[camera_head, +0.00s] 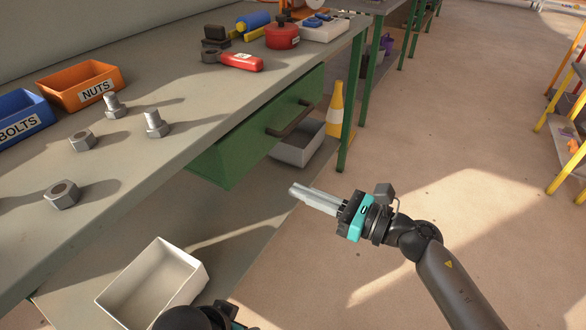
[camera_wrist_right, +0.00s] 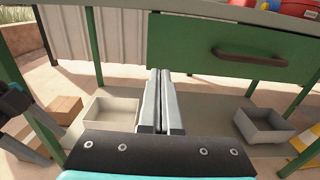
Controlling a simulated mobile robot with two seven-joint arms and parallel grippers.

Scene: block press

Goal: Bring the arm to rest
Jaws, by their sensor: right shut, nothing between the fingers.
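My right gripper (camera_head: 294,191) is shut and empty, held in free air in front of the workbench (camera_head: 150,175), to the right of the green drawer (camera_head: 240,140) in the head view. In the right wrist view its two fingers (camera_wrist_right: 158,75) lie together, with the drawer front (camera_wrist_right: 210,50) and its dark handle beyond them. My left arm shows only as a dark part at the bottom edge of the head view; its fingers are not seen.
The bench top carries an orange NUTS bin (camera_head: 80,88), a blue BOLTS bin (camera_head: 22,115), loose nuts and bolts, and a red pot (camera_head: 282,37). A white tray (camera_head: 150,285) and a grey tray (camera_head: 297,150) sit lower down.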

